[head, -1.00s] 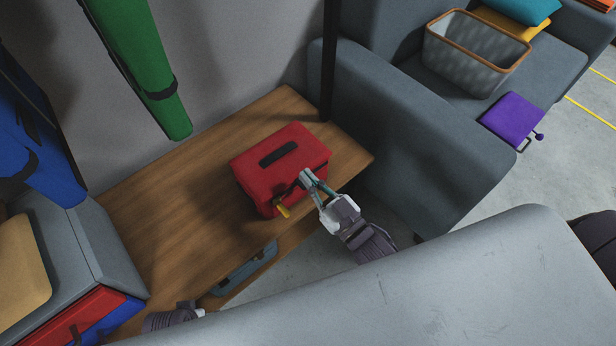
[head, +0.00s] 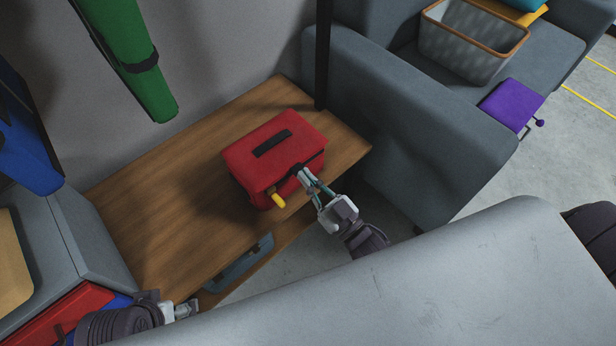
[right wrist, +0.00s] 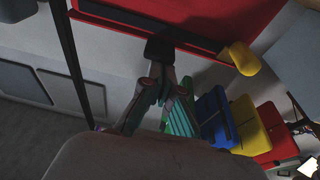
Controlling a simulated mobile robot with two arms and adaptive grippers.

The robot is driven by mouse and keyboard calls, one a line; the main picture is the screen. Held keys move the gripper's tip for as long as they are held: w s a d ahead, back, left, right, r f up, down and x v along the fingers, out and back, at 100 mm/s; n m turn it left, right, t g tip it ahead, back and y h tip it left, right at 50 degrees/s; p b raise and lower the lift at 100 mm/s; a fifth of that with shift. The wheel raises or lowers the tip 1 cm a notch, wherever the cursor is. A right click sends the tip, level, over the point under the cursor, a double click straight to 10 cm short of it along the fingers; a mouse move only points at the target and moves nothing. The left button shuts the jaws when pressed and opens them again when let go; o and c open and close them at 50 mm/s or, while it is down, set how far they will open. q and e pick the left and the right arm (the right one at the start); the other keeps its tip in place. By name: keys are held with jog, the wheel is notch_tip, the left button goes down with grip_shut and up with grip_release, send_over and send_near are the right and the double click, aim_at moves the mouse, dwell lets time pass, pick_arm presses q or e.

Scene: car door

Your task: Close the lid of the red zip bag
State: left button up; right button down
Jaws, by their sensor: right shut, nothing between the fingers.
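The red zip bag (head: 275,155) stands on a wooden bench, with a black handle strip on its flat top. The lid lies over the bag, with a dark gap under its front edge. A yellow tab (head: 278,200) sticks out low at its front left corner; it also shows in the right wrist view (right wrist: 243,58). My right gripper (head: 301,172) is shut with its tips at the front of the bag, by a dark tab (right wrist: 160,47) seen in the right wrist view. My left gripper (head: 186,309) is low at the bench's front left; its fingers are too unclear to read.
The wooden bench (head: 165,215) has free room left of the bag. A grey sofa (head: 400,130) stands to the right, with a basket (head: 470,45) and a purple pad (head: 511,104). A green roll (head: 135,65) hangs above. A dark post (head: 323,55) rises behind the bag.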

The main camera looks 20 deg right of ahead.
jog(key=shift+f, duration=0.4)
jog(key=shift+s, duration=0.1)
jog(key=v, duration=1.1)
jog(key=shift+s+r, duration=0.2)
jog(key=shift+s, duration=0.15)
jog(key=shift+s+d, duration=0.1)
jog(key=shift+d, duration=0.1)
